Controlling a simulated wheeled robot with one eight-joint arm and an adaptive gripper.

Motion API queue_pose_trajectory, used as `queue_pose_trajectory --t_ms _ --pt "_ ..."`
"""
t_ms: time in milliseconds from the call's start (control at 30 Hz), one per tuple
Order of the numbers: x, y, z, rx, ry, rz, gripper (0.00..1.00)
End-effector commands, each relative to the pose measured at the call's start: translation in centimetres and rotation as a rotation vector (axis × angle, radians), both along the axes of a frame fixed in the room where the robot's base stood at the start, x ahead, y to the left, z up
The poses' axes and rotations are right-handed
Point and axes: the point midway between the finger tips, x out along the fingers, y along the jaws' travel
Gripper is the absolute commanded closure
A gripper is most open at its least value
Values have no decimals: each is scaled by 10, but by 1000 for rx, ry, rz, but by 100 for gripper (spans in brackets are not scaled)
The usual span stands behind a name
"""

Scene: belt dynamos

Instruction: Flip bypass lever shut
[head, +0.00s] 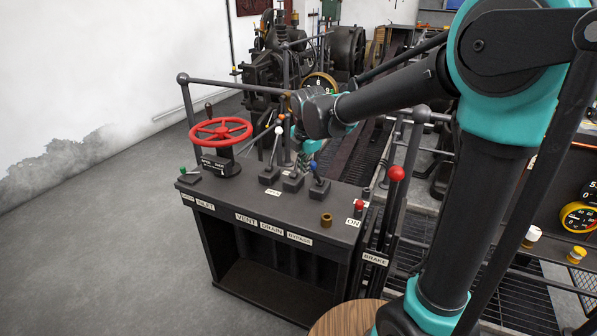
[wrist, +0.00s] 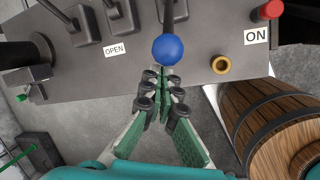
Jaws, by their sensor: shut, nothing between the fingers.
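The bypass lever, as I read it from the console labels, is the blue-knobbed lever (head: 315,168) right of the other levers on the dark console (head: 250,205). In the head view it stands up from its base with the knob slightly left. In the wrist view its round blue knob (wrist: 168,50) hides part of the shaft. My gripper (head: 307,152) is above the console, close by the blue knob. In the wrist view its fingertips (wrist: 161,77) are together and empty, just below the knob. I cannot tell whether they touch it.
A white-knobbed lever (head: 279,131) and a red handwheel (head: 221,129) stand left. A brass ring (head: 326,219), a red button (head: 359,206) and the red-knobbed brake lever (head: 396,174) are right. A wooden barrel (wrist: 270,120) stands beside the console. The floor at left is clear.

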Motion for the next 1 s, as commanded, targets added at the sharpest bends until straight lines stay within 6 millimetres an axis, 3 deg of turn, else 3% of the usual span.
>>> queue_pose_trajectory --t_ms 567,1000 --pt "5 -4 5 9 23 -3 100" --pt "48 -20 31 100 274 -5 100"
